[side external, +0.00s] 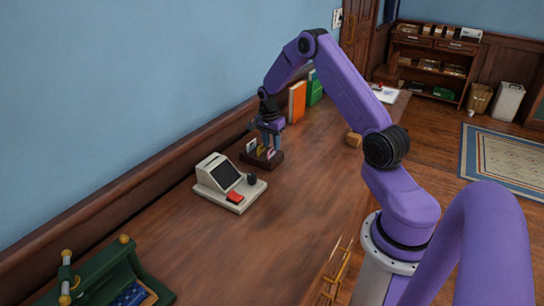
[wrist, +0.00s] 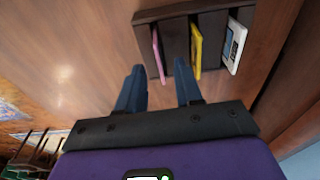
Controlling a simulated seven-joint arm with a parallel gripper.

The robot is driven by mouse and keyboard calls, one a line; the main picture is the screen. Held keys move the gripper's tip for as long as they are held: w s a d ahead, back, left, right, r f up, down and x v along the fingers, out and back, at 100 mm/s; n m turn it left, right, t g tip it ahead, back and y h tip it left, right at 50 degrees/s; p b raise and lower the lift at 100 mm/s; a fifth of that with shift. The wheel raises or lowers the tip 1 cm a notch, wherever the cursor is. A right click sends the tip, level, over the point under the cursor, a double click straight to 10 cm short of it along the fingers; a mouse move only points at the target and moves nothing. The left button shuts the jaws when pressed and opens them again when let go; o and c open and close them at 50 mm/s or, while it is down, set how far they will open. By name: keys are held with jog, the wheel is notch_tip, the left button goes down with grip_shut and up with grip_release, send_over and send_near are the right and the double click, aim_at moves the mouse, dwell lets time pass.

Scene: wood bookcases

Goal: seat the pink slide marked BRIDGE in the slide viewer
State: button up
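The pink slide (wrist: 158,54) stands on edge in a dark slide rack (wrist: 174,12). Its marking cannot be read. A yellow slide (wrist: 196,46) and a white slide with a blue picture (wrist: 234,47) stand in the same rack. My gripper (wrist: 159,68) is open, its two fingers on either side of the pink slide in the wrist view, with gaps visible. In the side view my gripper (side external: 268,142) points down over the rack (side external: 262,162). The slide viewer (side external: 228,180), cream with a dark screen and a red part, sits nearer the camera on the desk.
Orange (side external: 297,102) and green (side external: 314,90) books stand behind the rack along the wall. A small wooden block (side external: 353,139) lies near the desk's right edge. A green stand with brass knobs (side external: 105,278) is at the near left. The desk between is clear.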

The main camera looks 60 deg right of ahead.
aim_at(272, 155)
jog(key=shift+d+f, duration=0.15)
jog(key=shift+f, duration=1.05)
grip_shut()
jog(key=shift+r, duration=0.15)
